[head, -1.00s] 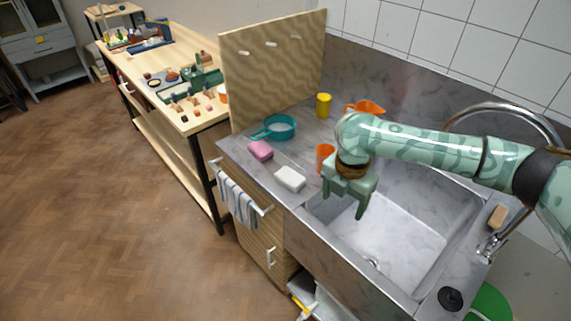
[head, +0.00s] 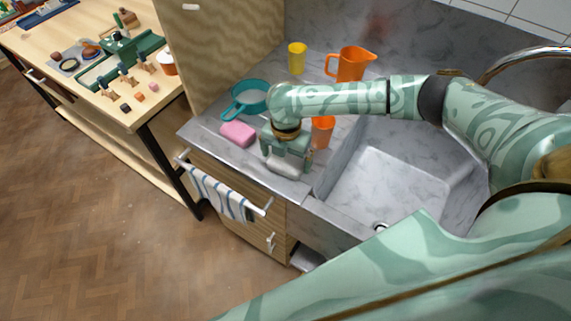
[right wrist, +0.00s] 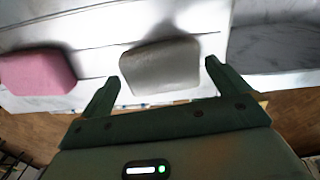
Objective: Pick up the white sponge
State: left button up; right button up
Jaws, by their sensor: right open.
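The white sponge (head: 284,168) lies on the grey counter left of the sink, partly hidden under my right gripper (head: 285,165) in the head view. In the right wrist view the sponge (right wrist: 161,66) looks greyish in shadow and sits just ahead of and between the two fingertips. My right gripper (right wrist: 158,80) is open and holds nothing. Whether its fingers touch the sponge I cannot tell. My left gripper is not in view.
A pink sponge (head: 238,133) lies just left of my right gripper, with a teal pan (head: 249,97) behind it. An orange cup (head: 322,132) stands close on the right. A yellow cup (head: 297,58) and an orange jug (head: 351,65) stand farther back. The sink (head: 390,185) is at right.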

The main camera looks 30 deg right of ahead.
jog(key=shift+f, duration=0.9)
jog(key=shift+s+r, duration=0.1)
jog(key=c, duration=0.8)
jog(key=shift+r, duration=0.55)
notch_tip(320, 180, up, 3)
jog(key=shift+s+f+p, duration=0.1)
jog(key=shift+s+p, duration=0.05)
jog(key=shift+p, duration=0.6)
jog(key=s+r+p, duration=0.1)
jog(key=s+r, duration=0.1)
jog(key=s+r+p, duration=0.1)
jog(key=s+r, duration=0.1)
jog(key=r, duration=0.1)
jog(key=shift+s+r+p, duration=0.3)
jog(key=shift+r+p, duration=0.05)
jog(key=s+r+p, duration=0.2)
jog(key=s+r, duration=0.1)
jog(key=s, duration=0.6)
jog(key=shift+a+r, duration=0.15)
jog(key=shift+r, duration=0.05)
